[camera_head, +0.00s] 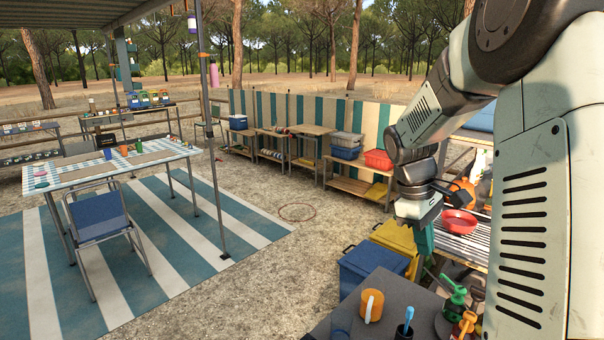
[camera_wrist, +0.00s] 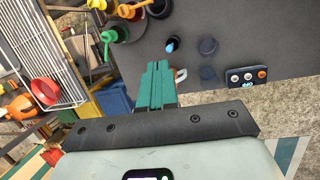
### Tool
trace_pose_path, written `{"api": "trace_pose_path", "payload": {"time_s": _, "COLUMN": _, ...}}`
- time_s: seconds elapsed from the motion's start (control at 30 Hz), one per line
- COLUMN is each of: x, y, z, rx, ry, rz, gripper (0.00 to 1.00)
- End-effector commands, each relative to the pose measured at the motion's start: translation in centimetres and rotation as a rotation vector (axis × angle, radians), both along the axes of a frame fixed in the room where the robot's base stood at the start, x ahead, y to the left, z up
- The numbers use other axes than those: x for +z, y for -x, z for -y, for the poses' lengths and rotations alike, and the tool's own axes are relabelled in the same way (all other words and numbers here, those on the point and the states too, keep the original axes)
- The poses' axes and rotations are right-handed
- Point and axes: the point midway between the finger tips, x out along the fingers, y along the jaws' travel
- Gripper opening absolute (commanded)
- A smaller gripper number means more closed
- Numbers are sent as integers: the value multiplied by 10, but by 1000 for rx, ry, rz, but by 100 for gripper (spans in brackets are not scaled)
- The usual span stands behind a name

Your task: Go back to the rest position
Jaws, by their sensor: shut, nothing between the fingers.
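My gripper (camera_head: 424,262) hangs from my arm at the right of the head view, fingers pointing down, above and behind the dark table (camera_head: 345,325). Its teal fingers also show in the wrist view (camera_wrist: 157,72), pressed together with nothing between them. An orange and white mug (camera_head: 371,305) stands on the dark table, in front of and to the left of the fingers in the head view. In the wrist view the fingers hide most of the mug, and only a pale handle (camera_wrist: 181,76) shows beside them.
A red bowl (camera_head: 459,221) rests on a wire rack. Open gravel lies to the left.

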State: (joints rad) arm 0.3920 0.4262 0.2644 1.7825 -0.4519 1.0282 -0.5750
Motion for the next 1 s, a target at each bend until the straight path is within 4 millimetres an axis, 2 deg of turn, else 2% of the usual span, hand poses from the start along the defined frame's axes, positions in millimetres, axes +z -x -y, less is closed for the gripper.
{"api": "trace_pose_path", "payload": {"time_s": 0.03, "x": 25, "y": 11, "z": -15, "rx": -24, "ry": 13, "rz": 49, "gripper": 0}}
{"api": "trace_pose_path", "payload": {"time_s": 0.2, "x": 82, "y": 53, "z": -58, "rx": -140, "ry": 6, "rz": 210, "gripper": 0}}
{"api": "trace_pose_path", "payload": {"time_s": 0.3, "x": 108, "y": 83, "z": -80, "rx": -212, "ry": -23, "rz": 306, "gripper": 0}}
{"api": "trace_pose_path", "payload": {"time_s": 0.43, "x": 132, "y": 126, "z": -105, "rx": -306, "ry": -89, "rz": 426, "gripper": 0}}
{"api": "trace_pose_path", "payload": {"time_s": 0.53, "x": 143, "y": 159, "z": -122, "rx": -378, "ry": -161, "rz": 512, "gripper": 0}}
{"api": "trace_pose_path", "payload": {"time_s": 0.7, "x": 147, "y": 206, "z": -140, "rx": -484, "ry": -295, "rz": 611, "gripper": 0}}
{"api": "trace_pose_path", "payload": {"time_s": 0.83, "x": 139, "y": 230, "z": -145, "rx": -541, "ry": -366, "rz": 632, "gripper": 0}}
{"api": "trace_pose_path", "payload": {"time_s": 1.0, "x": 130, "y": 242, "z": -146, "rx": -571, "ry": -398, "rz": 628, "gripper": 0}}
